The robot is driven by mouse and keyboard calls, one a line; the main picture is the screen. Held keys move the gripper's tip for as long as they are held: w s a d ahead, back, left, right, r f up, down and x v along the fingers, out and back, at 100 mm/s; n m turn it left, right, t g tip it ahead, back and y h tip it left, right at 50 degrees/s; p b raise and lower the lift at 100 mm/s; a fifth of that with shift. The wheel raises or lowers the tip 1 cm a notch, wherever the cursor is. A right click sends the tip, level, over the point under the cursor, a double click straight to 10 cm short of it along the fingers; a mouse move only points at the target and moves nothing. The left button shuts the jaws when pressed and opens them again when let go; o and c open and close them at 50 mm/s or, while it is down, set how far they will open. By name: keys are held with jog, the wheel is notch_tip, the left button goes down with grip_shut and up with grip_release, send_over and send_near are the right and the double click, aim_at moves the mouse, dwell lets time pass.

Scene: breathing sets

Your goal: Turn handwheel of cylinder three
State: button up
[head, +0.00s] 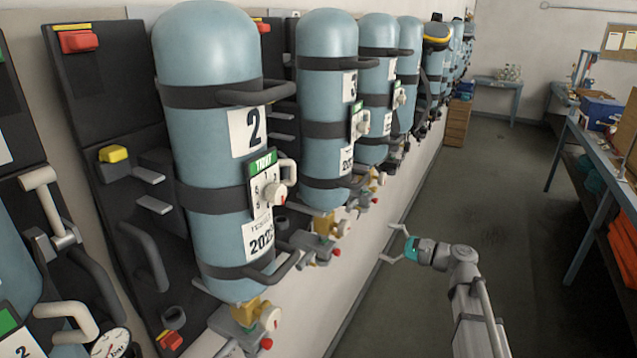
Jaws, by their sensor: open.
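Cylinder three (326,55) is a pale blue upright cylinder with a "3" label, strapped to the wall rack behind cylinder two (205,45). Below it is a brass valve with a small cream handwheel (343,228), seen small and partly crowded by nearby fittings. My gripper (391,243) is open and empty, its two fingers pointing left toward the valve row. It is to the right of the handwheel and appears apart from it.
Cylinder two's valve and handwheel (271,318) stand nearer, at lower left. More cylinders line the wall beyond. A workbench (600,165) runs along the right, with a wooden drawer unit (458,122) at the back. The floor (490,210) between is clear.

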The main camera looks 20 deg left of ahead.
aim_at(348, 227)
dwell(0.8)
jog(key=m, duration=0.4)
jog(key=d+m, duration=0.1)
jog(key=m, duration=0.3)
jog(key=d+m, duration=0.1)
jog(key=m, duration=0.2)
jog(key=shift+w+d+r+m, duration=0.1)
jog(key=shift+r+m, duration=0.1)
jog(key=shift+m, duration=0.2)
jog(key=shift+a, duration=0.2)
jog(key=shift+w+a, duration=0.15)
jog(key=shift+a, duration=2.1)
jog(key=shift+w+a, duration=0.2)
jog(key=shift+a, duration=2.05)
jog(key=shift+w+a, duration=0.15)
jog(key=shift+a, duration=2.1)
jog(key=c, duration=1.1)
